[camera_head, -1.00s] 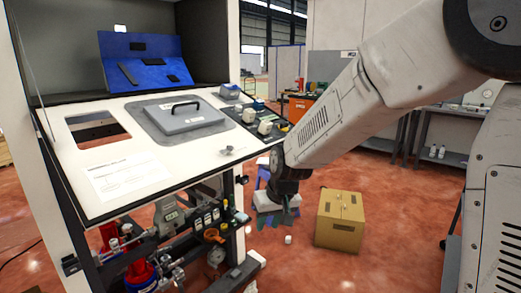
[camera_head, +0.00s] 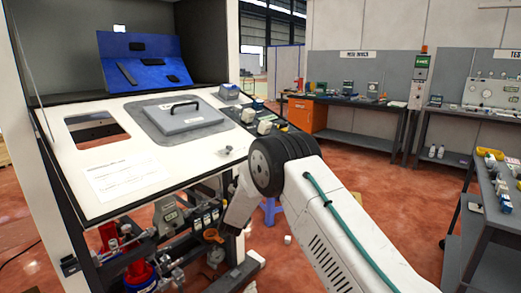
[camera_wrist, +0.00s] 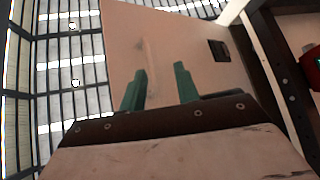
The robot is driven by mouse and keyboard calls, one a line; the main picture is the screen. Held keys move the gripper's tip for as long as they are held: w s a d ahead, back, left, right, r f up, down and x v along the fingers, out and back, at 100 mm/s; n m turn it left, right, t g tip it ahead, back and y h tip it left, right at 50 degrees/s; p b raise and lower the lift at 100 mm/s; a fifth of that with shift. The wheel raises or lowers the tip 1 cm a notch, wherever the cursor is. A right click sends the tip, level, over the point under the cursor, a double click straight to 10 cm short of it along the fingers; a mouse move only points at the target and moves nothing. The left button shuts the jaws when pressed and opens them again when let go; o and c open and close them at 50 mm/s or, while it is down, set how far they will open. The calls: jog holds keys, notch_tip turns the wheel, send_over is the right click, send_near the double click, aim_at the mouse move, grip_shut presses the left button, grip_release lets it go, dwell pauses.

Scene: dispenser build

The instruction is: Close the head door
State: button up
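The dispenser's white sloping panel (camera_head: 150,140) stands out from the open-fronted cabinet, with a square cutout at left and a grey lid (camera_head: 180,117) with a black handle. I cannot tell for sure which part is the head door. My arm reaches to the panel's front right corner, and its wrist passes below the edge, so the fingers are hidden in the head view. In the wrist view my gripper (camera_wrist: 160,88) has two green fingers, apart and empty. A pale flat panel (camera_wrist: 170,40) with a dark rectangular recess lies beyond them; I cannot tell if they touch it.
A blue board (camera_head: 140,65) leans inside the cabinet. Pipes, valves and red parts (camera_head: 140,270) crowd the space under the panel. Workbenches (camera_head: 345,105) line the back, and a grey cart (camera_head: 495,215) stands at right. The red floor between is mostly clear.

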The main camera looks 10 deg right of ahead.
jog(key=w+d+r, duration=0.1)
jog(key=r, duration=0.1)
jog(key=w+d+r+h, duration=0.1)
jog(key=r, duration=0.1)
jog(key=d+r+m+h, duration=0.1)
jog(key=d+r, duration=0.1)
jog(key=r, duration=0.1)
jog(key=shift+w, duration=0.4)
grip_shut()
